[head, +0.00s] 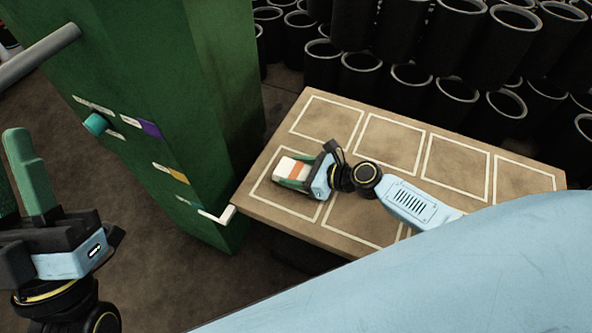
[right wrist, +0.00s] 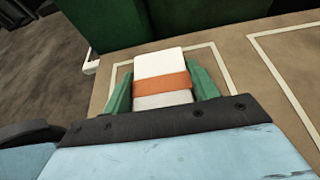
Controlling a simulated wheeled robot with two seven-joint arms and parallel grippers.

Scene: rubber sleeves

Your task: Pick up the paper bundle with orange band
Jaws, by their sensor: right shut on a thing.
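The paper bundle (head: 290,168) is a white block with an orange band around it. It is at the left end of the table, over a white-outlined rectangle. My right gripper (head: 293,172) is shut on it, with a green finger on each side. In the right wrist view the bundle (right wrist: 161,65) sits between the two green fingers (right wrist: 161,88), its orange band crossing its middle. I cannot tell whether the bundle touches the table. My left gripper (head: 35,175) is raised at the left, away from the table; its finger gap does not show clearly.
The brown table (head: 262,203) has several white-outlined rectangles, and its other visible rectangles are bare. A tall green cabinet (head: 215,100) with coloured labels and a teal knob (head: 95,124) stands close at its left. Several black sleeves (head: 465,105) with grey rims are stacked behind.

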